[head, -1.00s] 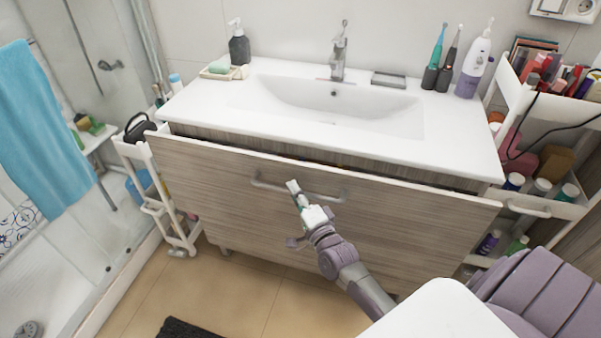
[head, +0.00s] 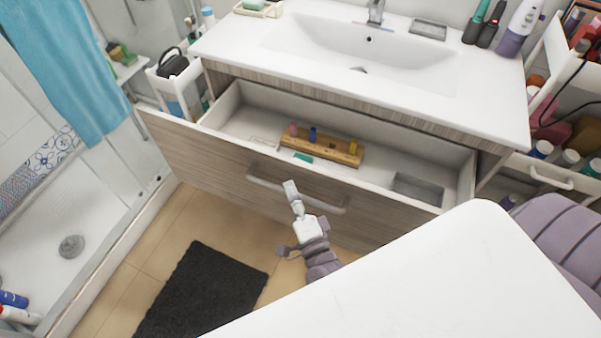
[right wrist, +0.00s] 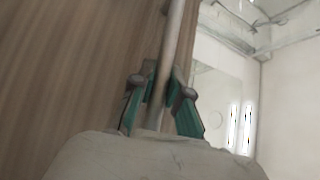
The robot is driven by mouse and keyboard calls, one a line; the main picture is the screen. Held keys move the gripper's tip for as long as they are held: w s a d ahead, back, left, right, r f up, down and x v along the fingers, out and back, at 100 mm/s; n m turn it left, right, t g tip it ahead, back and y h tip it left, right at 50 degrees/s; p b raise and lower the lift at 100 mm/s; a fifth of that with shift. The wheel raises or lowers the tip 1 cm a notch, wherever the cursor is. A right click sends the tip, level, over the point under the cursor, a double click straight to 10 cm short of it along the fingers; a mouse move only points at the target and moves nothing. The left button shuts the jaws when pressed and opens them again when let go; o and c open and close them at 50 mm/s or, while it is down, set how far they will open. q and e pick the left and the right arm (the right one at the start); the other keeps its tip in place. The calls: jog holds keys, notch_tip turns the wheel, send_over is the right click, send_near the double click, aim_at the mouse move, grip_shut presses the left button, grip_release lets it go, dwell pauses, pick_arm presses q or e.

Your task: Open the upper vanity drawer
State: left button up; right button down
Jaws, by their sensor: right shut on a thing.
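The upper vanity drawer (head: 210,155) has a wood-grain front and is pulled well out from under the white sink top. Its inside shows a wooden holder (head: 320,148) with small coloured items, a small green item and a grey tray. The drawer's bar handle (head: 325,206) runs along its front; it also shows in the right wrist view (right wrist: 172,50). My right gripper (head: 293,190) is at the handle, its green-padded fingers (right wrist: 160,92) on both sides of the bar, shut on it. My left gripper is not in view.
The white sink top (head: 225,45) overhangs the drawer's back. A white cart (head: 585,180) with bottles stands at the right, a narrow white rack (head: 160,85) at the left. A dark mat (head: 200,295) lies on the floor in front.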

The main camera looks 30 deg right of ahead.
jog(key=shift+s+a, duration=1.5)
jog(key=shift+a, duration=0.3)
jog(key=c, duration=1.1)
grip_release()
jog(key=shift+c, duration=0.2)
jog(key=s+f, duration=0.1)
jog(key=s, duration=1.1)
jog(key=shift+a+f, duration=0.35)
jog(key=shift+a, duration=0.05)
jog(key=shift+w, duration=0.1)
